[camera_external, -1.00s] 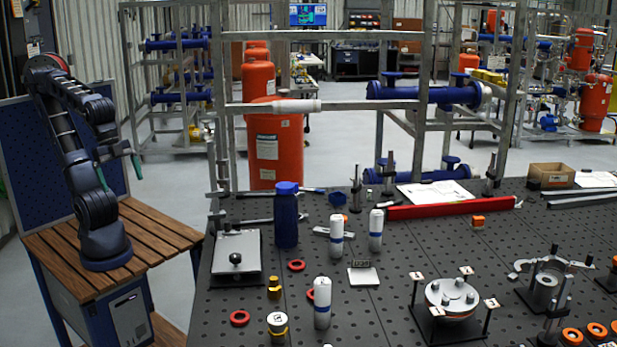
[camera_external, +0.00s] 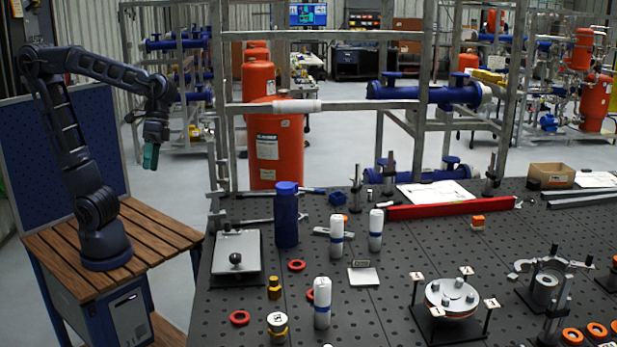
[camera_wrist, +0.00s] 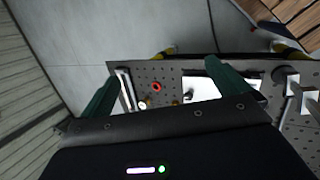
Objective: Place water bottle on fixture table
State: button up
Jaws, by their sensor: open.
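The blue water bottle (camera_external: 286,218) stands upright on the dark perforated fixture table (camera_external: 390,285), near its left back part. My gripper (camera_external: 150,155) hangs in the air left of the table, above the gap between it and the wooden bench, pointing down and well apart from the bottle. In the wrist view, my gripper (camera_wrist: 165,68) has its two green fingers spread with nothing between them that it touches. The table (camera_wrist: 150,72) shows far below and beyond the fingers. I cannot pick out the bottle there.
White cylinders with blue bands (camera_external: 322,303), a plate with a black knob (camera_external: 236,258) and red rings (camera_external: 240,318) are near the bottle. A long red bar (camera_external: 450,208) lies behind. Clamped fixtures (camera_external: 455,298) occupy the right. A slatted wooden bench (camera_external: 150,235) stands left.

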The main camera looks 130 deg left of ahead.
jog(key=w+a+n+t+h, duration=0.25)
jog(key=w+a+n, duration=0.3)
jog(key=a, duration=0.45)
jog(key=w+a+n+t+h, duration=0.1)
jog(key=w+a+n+h, duration=0.35)
jog(key=a, duration=0.65)
jog(key=s+a+f+n+t, duration=0.1)
jog(key=a+n+t, duration=0.3)
jog(key=a, duration=0.9)
jog(key=s+a+f+n+t, duration=0.15)
jog(key=a+n+t, duration=0.25)
jog(key=a, duration=0.9)
send_near(288, 211)
jog(key=shift+x, duration=2.85)
jog(key=c, duration=1.6)
